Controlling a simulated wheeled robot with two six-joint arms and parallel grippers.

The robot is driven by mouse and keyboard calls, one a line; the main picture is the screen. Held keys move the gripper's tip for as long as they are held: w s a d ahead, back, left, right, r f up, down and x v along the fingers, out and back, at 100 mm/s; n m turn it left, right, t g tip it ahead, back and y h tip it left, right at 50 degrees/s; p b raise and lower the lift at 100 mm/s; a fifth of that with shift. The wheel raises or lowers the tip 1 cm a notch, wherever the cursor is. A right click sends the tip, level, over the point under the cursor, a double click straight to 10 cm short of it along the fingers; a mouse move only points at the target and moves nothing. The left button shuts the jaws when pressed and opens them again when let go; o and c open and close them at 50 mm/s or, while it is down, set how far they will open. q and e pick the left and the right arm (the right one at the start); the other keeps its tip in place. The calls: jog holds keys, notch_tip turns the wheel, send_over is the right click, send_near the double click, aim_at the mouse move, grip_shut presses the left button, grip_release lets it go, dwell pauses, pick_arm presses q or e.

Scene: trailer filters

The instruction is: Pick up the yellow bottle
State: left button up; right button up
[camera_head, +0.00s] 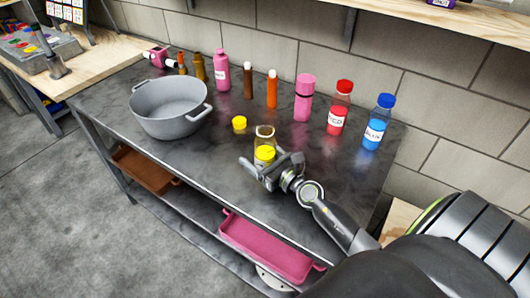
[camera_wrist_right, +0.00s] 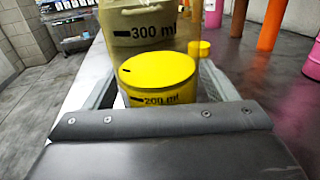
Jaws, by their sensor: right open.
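The yellow bottle (camera_head: 265,153) stands upright and uncapped on the dark metal table. It is clear, with yellow contents in its lower part. In the right wrist view the bottle (camera_wrist_right: 158,80) shows 300 ml and 200 ml marks, the yellow reaching about the lower mark. My right gripper (camera_head: 270,164) is open at table level, its fingers on either side of the bottle's lower part. Whether they touch it I cannot tell. A yellow cap (camera_head: 239,123) lies on the table behind the bottle; it also shows in the right wrist view (camera_wrist_right: 200,49). My left gripper is out of view.
A grey pot (camera_head: 170,106) stands left of the bottle. Along the wall stand pink bottles (camera_head: 303,98), brown and orange tubes (camera_head: 272,90), a red bottle (camera_head: 339,108) and a blue bottle (camera_head: 378,122). A pink tray (camera_head: 265,248) lies on the lower shelf.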

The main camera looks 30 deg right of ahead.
jog(key=c, duration=1.1)
jog(key=shift+c, duration=0.8)
jog(key=shift+r, duration=0.25)
